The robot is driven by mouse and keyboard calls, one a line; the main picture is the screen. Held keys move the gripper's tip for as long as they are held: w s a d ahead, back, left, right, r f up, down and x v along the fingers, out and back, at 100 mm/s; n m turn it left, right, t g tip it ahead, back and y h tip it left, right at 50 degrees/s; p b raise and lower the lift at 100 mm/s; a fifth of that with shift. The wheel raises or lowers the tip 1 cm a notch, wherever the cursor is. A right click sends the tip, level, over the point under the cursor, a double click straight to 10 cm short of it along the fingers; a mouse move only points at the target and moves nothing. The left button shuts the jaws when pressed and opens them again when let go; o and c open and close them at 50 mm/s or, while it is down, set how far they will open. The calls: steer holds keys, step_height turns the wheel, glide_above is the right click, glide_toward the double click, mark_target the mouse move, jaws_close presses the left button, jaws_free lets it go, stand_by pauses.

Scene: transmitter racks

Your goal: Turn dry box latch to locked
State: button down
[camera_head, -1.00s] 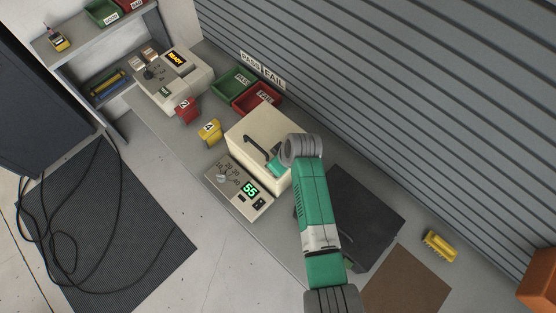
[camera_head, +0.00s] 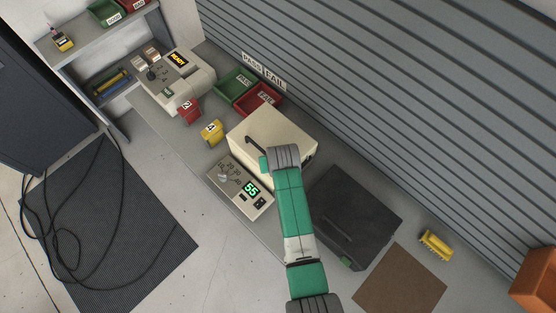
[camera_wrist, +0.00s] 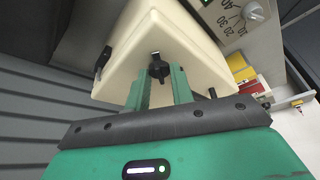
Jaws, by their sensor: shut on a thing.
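The dry box (camera_head: 283,136) is a cream box with a dark handle (camera_head: 255,144) on its top; it also shows in the wrist view (camera_wrist: 165,32). The dry box latch (camera_wrist: 158,69) is a small black knob on the box face in front of my gripper, with a dark slot or mark above it. My gripper (camera_wrist: 160,80) has its two green fingers on either side of the latch, shut on it. In the head view my wrist hides the latch, and only a bit of green gripper (camera_head: 265,164) shows at the box's near side.
A control panel (camera_head: 240,188) with a 55 display sits left of the box. A black case (camera_head: 352,215) lies right of my arm. Yellow (camera_head: 212,131) and red (camera_head: 190,110) tags and green (camera_head: 236,84) and red (camera_head: 258,98) trays stand behind. A grey slatted wall (camera_head: 400,90) bounds the bench.

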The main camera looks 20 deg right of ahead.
steer(key=c, duration=2.2)
jaws_free()
steer(key=m+h, duration=0.1)
steer(key=m, duration=0.1)
steer(key=m+h+b, duration=0.1)
steer(key=m, duration=0.2)
steer(key=shift+w+a+f+m+g, duration=0.1)
steer(key=shift+w+a+m+g, duration=0.1)
steer(key=shift+m+g, duration=0.15)
steer(key=m+g+b, duration=0.1)
steer(key=m+b, duration=0.1)
steer(key=m, duration=0.1)
steer(key=shift+m+h, duration=0.25)
steer(key=shift+h, duration=0.15)
steer(key=shift+m+g+b, duration=0.35)
steer(key=shift+m+b, duration=0.3)
steer(key=shift+m, duration=0.15)
steer(key=c, duration=1.3)
jaws_free()
steer(key=shift+c, duration=0.2)
steer(key=shift+o, duration=0.5)
steer(key=shift+s, duration=0.15)
